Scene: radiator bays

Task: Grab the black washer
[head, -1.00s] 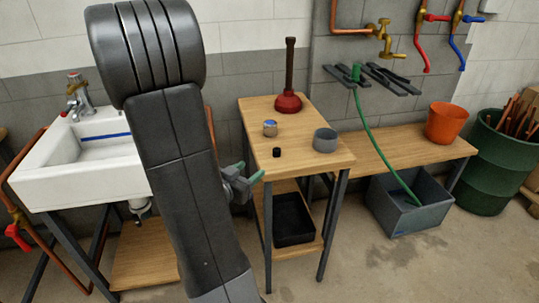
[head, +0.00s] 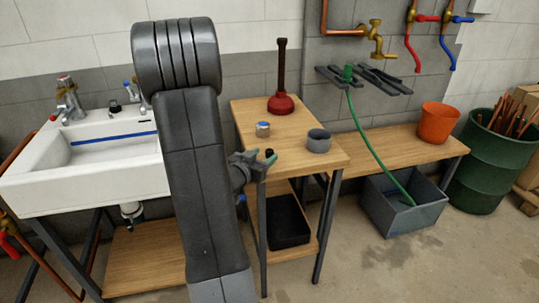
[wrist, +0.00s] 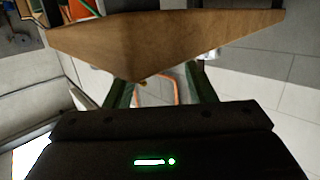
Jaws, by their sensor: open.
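A small black piece (head: 269,153), which looks like the black washer, is near the front left edge of the small wooden table (head: 325,158). My gripper (head: 264,161) is by that edge, and its green-tipped fingers overlap the black piece in the head view. I cannot tell whether they touch it. In the wrist view my gripper (wrist: 160,80) is open, with a wooden board's corner (wrist: 145,70) seen beyond and between the fingers. The washer cannot be made out there.
A black bin (head: 288,225) sits below.

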